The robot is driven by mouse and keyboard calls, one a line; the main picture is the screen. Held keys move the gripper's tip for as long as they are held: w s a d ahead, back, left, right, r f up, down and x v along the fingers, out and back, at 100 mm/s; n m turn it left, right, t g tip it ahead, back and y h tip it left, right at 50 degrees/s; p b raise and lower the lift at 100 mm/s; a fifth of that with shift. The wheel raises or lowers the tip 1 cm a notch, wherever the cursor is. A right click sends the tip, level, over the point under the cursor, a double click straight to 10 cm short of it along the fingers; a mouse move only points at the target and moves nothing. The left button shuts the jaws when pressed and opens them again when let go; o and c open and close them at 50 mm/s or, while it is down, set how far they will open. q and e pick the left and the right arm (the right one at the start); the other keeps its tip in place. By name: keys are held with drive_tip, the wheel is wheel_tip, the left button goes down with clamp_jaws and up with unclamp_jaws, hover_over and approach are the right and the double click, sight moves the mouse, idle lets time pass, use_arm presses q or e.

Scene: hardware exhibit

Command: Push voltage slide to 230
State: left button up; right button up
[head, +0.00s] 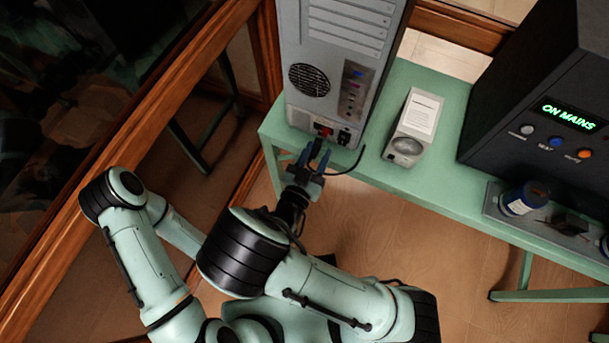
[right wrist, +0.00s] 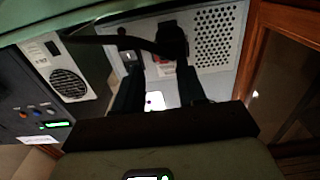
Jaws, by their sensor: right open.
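A grey computer tower (head: 335,60) stands on the green table with its rear panel facing me. A small red part (head: 324,131), seemingly the voltage slide, sits low on that panel; its setting is too small to read. My right gripper (head: 314,156) is open, just in front of and below the red part, with no clear contact. In the right wrist view its two dark fingers (right wrist: 156,80) stand apart before the panel (right wrist: 215,40), and a bit of red (right wrist: 166,66) shows between them. A black plug (right wrist: 172,40) partly covers that area. My left gripper is out of view.
A black cable (head: 352,166) hangs from the tower's lower right. A small light-grey box (head: 413,127) stands to its right. A dark unit (head: 545,85) reading "ON MAINS" is farther right. A wood-framed glass wall (head: 190,90) closes the left side.

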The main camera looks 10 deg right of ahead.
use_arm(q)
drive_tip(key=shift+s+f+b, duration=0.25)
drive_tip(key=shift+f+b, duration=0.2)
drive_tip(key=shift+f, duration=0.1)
use_arm(e)
drive_tip(key=v, duration=0.9)
drive_tip(key=shift+s, duration=0.15)
drive_tip(key=w+d+f+n+g+y+p, duration=0.1)
drive_tip(key=d+f+g+y, duration=0.2)
drive_tip(key=f, duration=0.6)
drive_tip(key=w+d+f+n+g+y, duration=0.15)
drive_tip(key=d+f+g, duration=0.25)
drive_tip(key=f, duration=0.4)
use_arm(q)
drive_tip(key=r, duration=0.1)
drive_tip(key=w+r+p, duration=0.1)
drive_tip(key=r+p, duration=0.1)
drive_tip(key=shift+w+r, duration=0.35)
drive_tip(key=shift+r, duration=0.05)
use_arm(e)
drive_tip(key=s+f+g+y, duration=0.4)
drive_tip(key=s, duration=0.3)
drive_tip(key=s+d+f+g+y, duration=0.1)
drive_tip(key=s+f+g+y, duration=0.3)
drive_tip(key=s, duration=0.4)
drive_tip(key=shift+s+f+g+y, duration=0.25)
drive_tip(key=shift+f+g+y, duration=0.05)
drive_tip(key=shift+g+y, duration=0.25)
